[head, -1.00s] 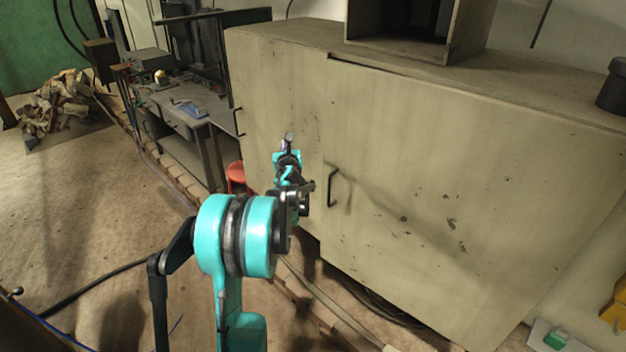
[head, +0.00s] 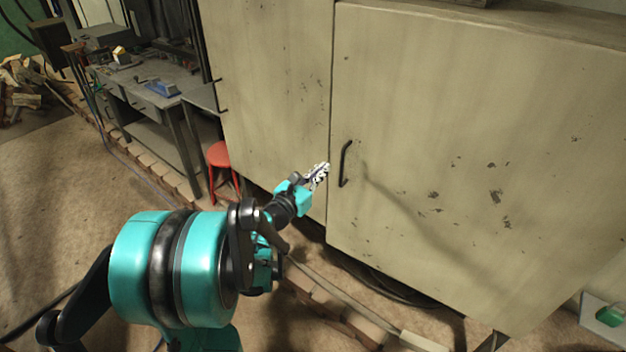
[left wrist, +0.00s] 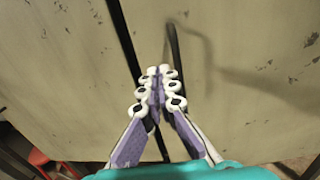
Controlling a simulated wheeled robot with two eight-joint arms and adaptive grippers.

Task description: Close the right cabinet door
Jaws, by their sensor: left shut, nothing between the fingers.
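The right cabinet door (head: 450,120) is a worn beige panel with a black bar handle (head: 345,163) near its left edge. Its left edge seems to stand slightly proud of the left door (head: 275,90), with a dark seam between them. My left gripper (head: 322,172) is shut and empty, just left of the handle, in front of the seam. In the left wrist view my closed fingertips (left wrist: 160,72) point at the doors, with the handle (left wrist: 174,50) just beyond them. I cannot tell whether they touch anything. My right gripper is not in view.
A red stool (head: 220,158) stands left of the cabinet, by a workbench (head: 150,90) with tools. Bricks and a cable lie on the floor below the cabinet. A green object (head: 609,315) sits at the lower right. The floor at left is mostly clear.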

